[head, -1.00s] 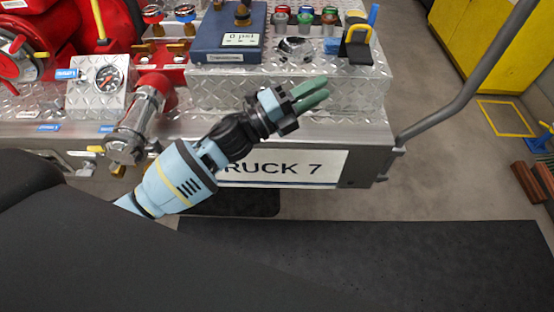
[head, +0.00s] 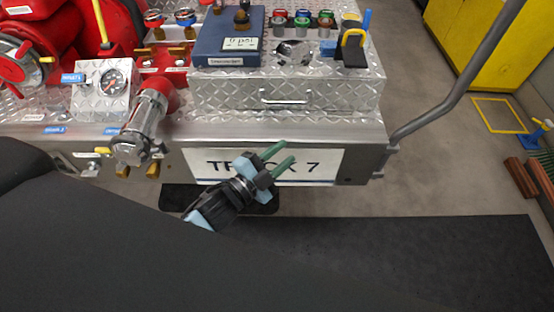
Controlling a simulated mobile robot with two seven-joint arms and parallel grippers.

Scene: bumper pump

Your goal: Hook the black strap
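My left gripper (head: 288,152) is in front of the TRUCK 7 sign on the bumper's front face. Its two green fingers point up and to the right, apart, with nothing between them. I cannot make out the black strap for sure. A black curved band (head: 134,14) at the top edge, beside the red equipment, may be part of it, but it is cut off by the frame. My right gripper is not in view.
The truck bumper (head: 230,130) carries a diamond-plate box with a handle (head: 285,101), a blue box with a display (head: 228,40), a gauge (head: 112,82) and a red-and-metal pipe fitting (head: 140,120). A grey bar (head: 465,80) rises at the right.

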